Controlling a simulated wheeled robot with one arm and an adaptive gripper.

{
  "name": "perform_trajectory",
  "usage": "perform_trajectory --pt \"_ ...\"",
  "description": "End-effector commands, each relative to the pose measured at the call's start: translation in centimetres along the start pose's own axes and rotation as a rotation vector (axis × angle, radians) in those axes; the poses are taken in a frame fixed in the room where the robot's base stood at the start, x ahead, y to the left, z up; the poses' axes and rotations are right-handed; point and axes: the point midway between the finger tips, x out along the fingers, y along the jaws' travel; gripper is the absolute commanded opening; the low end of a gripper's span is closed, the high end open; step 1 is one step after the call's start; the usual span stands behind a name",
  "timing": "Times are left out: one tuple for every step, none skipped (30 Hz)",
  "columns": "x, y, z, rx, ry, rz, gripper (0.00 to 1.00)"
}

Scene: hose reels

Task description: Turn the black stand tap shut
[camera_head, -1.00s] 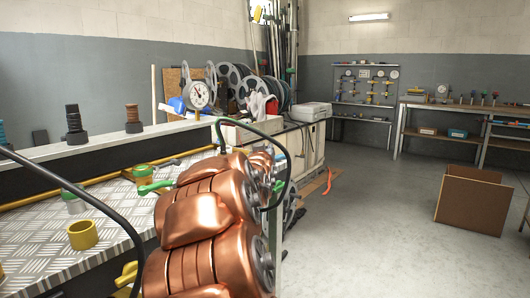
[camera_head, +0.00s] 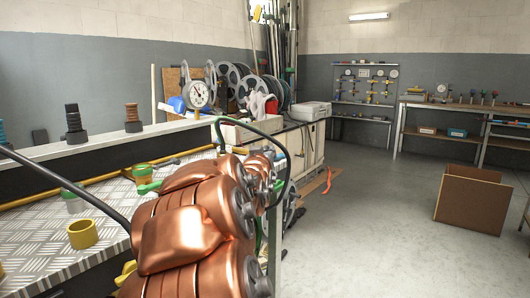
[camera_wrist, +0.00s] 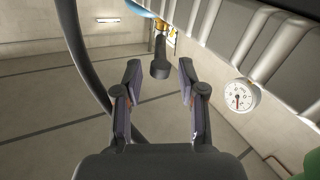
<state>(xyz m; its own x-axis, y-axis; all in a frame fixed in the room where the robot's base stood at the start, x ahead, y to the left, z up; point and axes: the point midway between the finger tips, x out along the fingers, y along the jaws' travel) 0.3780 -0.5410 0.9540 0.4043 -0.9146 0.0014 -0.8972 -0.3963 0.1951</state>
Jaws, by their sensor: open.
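In the wrist view, my gripper (camera_wrist: 160,88) is open and empty, with one finger on each side. A black tap handle (camera_wrist: 159,66) shows ahead, between and slightly beyond the fingertips, on a brass-coloured fitting (camera_wrist: 161,26). It looks like the black stand tap, though its stand is mostly out of view. I cannot tell exactly how far the handle is from the fingers, but no contact shows. In the head view, my copper-coloured arm hides the gripper and the tap.
A white dial gauge (camera_wrist: 240,96) and a grey ribbed surface (camera_wrist: 250,45) lie right of the gripper. A dark hose (camera_wrist: 84,60) curves past on the left. In the head view, a tread-plate bench (camera_head: 115,238) is at left, a cardboard box (camera_head: 472,203) at right, with clear floor between.

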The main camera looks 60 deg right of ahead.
Motion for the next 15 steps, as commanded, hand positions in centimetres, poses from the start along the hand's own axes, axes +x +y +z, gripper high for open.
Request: perform_trajectory --pt "-0.7 0.0 0.0 0.0 0.0 -0.001 0.4" --pt "-1.1 -0.1 0.1 0.0 -0.001 -0.001 0.4" --pt "-1.6 -0.1 0.1 -0.001 -0.002 -0.001 0.4" --pt "-2.0 0.0 0.1 0.0 -0.001 -0.001 0.4" --pt "-2.5 0.0 0.0 0.0 0.0 0.0 0.4" --pt "-3.0 0.0 -0.1 0.0 0.001 0.0 0.4" --pt "-3.4 0.0 -0.1 0.0 0.002 -0.001 0.4" --pt "-3.8 -0.1 -0.1 0.0 0.003 -0.001 0.4" --pt "-4.2 -0.1 -0.1 0.0 0.002 -0.002 0.4" --pt "-4.6 -0.1 0.0 0.0 0.0 -0.001 0.4" --pt "-5.0 0.0 0.1 0.0 -0.001 -0.001 0.4" --pt "-5.5 0.0 0.1 0.001 -0.001 -0.001 0.4" --pt "-5.8 0.0 0.1 0.001 -0.001 -0.001 0.4" --pt "-6.1 0.0 0.0 0.001 0.0 -0.001 0.4" --pt "-6.5 0.0 0.0 0.001 0.001 -0.001 0.4"
